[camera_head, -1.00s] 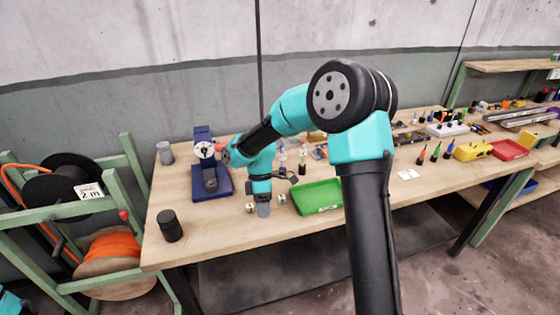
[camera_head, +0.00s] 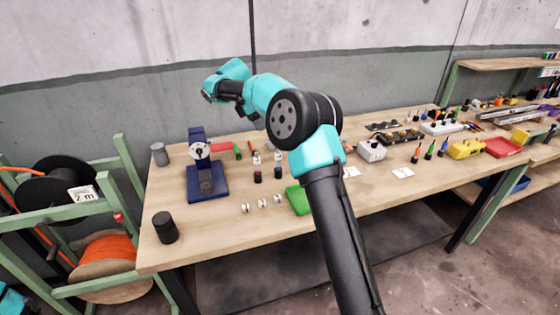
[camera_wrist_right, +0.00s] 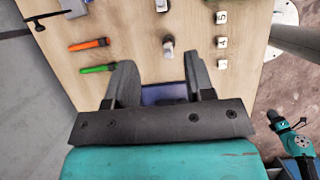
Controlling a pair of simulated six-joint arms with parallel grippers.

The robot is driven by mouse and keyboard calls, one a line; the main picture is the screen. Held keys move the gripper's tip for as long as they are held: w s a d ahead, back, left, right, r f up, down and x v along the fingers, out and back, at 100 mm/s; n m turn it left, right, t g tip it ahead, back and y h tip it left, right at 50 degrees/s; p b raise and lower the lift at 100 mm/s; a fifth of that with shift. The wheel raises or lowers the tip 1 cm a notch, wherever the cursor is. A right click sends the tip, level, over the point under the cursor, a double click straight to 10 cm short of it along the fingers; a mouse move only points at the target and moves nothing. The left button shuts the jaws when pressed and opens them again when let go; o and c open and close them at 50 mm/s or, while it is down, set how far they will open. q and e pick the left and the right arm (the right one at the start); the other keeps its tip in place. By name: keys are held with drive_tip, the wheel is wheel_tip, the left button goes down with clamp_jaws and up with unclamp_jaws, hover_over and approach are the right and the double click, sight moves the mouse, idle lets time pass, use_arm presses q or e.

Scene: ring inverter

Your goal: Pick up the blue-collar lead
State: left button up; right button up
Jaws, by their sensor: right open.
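I cannot make out the blue-collar lead for certain. Two small dark pieces stand mid-bench in the head view: one with a reddish mark (camera_head: 257,176) and a darker one (camera_head: 278,172); their collars are too small to read. A blue upright piece (camera_head: 443,148) stands farther right beside an orange and a green one. My right gripper (camera_wrist_right: 160,66) is open and empty, its fingers apart above the bench. Past them, the wrist view shows a pale stubby cylinder (camera_wrist_right: 168,47). The fingertips are not discernible in the head view. My left gripper is not in view.
A dark blue stand (camera_head: 208,182) is at the bench's left. Several small white cubes (camera_head: 262,203) line the front, beside a green tray (camera_head: 298,199). An orange-handled tool (camera_wrist_right: 90,44) and a green-handled one (camera_wrist_right: 98,68) lie left of the fingers.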

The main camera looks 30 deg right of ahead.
hover_over(278, 159)
drive_tip(key=w+a, duration=0.2)
drive_tip(key=f, duration=1.1)
drive_tip(key=shift+s+d+f, duration=0.15)
drive_tip(key=shift+s, duration=0.05)
drive_tip(key=shift+x, duration=2.6)
drive_tip(key=shift+s+d, duration=0.15)
drive_tip(key=shift+s, duration=0.05)
clamp_jaws()
